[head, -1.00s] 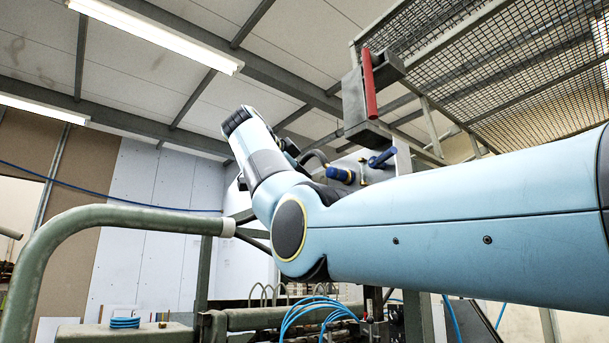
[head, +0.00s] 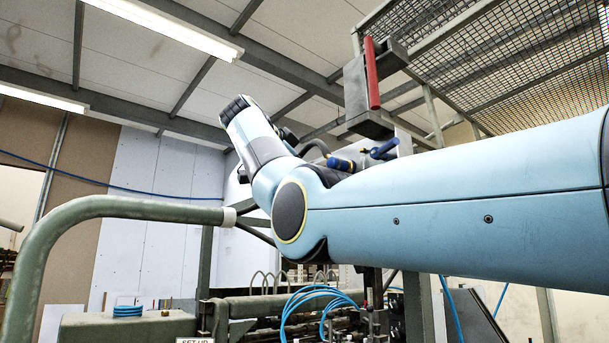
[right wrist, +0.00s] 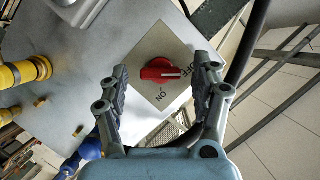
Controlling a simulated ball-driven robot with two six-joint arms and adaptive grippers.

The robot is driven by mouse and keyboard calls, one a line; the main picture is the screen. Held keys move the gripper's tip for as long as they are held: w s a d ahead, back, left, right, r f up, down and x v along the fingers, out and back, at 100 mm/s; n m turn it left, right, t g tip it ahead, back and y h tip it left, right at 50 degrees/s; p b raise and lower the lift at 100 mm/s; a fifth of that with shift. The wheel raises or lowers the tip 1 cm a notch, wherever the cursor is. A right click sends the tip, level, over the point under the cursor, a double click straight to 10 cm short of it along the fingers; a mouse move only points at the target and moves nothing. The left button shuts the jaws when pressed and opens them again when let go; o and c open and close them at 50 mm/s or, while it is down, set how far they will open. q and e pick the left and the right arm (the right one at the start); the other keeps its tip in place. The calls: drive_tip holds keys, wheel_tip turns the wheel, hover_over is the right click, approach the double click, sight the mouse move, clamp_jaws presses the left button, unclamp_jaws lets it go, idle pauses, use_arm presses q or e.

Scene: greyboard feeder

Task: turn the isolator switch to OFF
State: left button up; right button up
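The isolator switch (right wrist: 158,69) is a red rotary knob on a pale diamond plate (right wrist: 159,38) in the right wrist view. The plate is lettered OFF on the right and ON at the bottom. The knob's white mark points right, towards OFF. My right gripper (right wrist: 163,68) is open, one finger on each side of the knob in the picture; no contact is visible. In the head view my right arm crosses the picture, and its gripper and the switch are hidden. My left gripper is not in view.
Yellow fittings (right wrist: 20,75) stand left of the plate and a dark cable (right wrist: 249,45) runs at its right. A green rail (head: 110,205) curves at left.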

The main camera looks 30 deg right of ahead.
drive_tip(key=shift+s+a+r, duration=0.1)
drive_tip(key=v, duration=1.1)
drive_tip(key=shift+a, duration=0.4)
drive_tip(key=shift+r, duration=0.1)
